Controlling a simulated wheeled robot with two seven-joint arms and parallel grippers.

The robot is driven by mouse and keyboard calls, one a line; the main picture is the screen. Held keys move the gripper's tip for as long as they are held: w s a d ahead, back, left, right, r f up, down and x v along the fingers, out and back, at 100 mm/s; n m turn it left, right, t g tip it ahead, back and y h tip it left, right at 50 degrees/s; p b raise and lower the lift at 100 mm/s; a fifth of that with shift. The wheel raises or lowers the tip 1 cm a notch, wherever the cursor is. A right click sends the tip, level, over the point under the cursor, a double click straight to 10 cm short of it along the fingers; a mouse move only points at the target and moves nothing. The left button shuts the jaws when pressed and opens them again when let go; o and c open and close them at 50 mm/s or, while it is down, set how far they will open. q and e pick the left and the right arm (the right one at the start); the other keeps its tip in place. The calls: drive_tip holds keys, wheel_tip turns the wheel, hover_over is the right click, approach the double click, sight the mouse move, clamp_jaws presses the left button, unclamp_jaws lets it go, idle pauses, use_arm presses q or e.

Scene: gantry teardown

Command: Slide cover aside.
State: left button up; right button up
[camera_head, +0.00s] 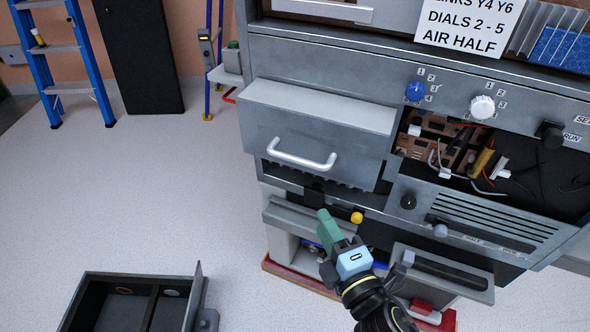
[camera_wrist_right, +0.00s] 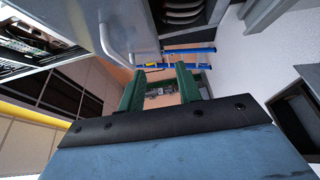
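The cover appears to be the grey metal panel (camera_head: 335,135) with a lipped top on the left of the machine front. It has a white bar handle (camera_head: 300,155). The handle also shows in the wrist view (camera_wrist_right: 116,45), to the upper left of the fingers. My right gripper (camera_head: 322,216) is below the panel and handle, apart from the handle. In the wrist view its two green fingers (camera_wrist_right: 158,85) stand apart with nothing held between them. My left gripper is not in view.
An open bay (camera_head: 470,160) with boards and loose wires lies right of the panel. Knobs (camera_head: 482,106) sit above it and a slotted panel (camera_head: 475,220) below. An open dark box (camera_head: 125,310) stands at lower left. A blue ladder (camera_head: 60,50) stands behind; the left floor is mostly clear.

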drive_tip(key=n+t+y, duration=0.1)
drive_tip(key=n, duration=0.1)
approach(295, 158)
drive_tip(key=s+d+f, duration=0.1)
drive_tip(key=s, duration=0.1)
drive_tip(key=x, duration=1.2)
drive_tip(key=shift+w+a+r, duration=0.1)
drive_tip(key=shift+w+a, duration=0.05)
drive_tip(key=shift+w, duration=0.2)
drive_tip(key=shift+c, duration=0.2)
clamp_jaws()
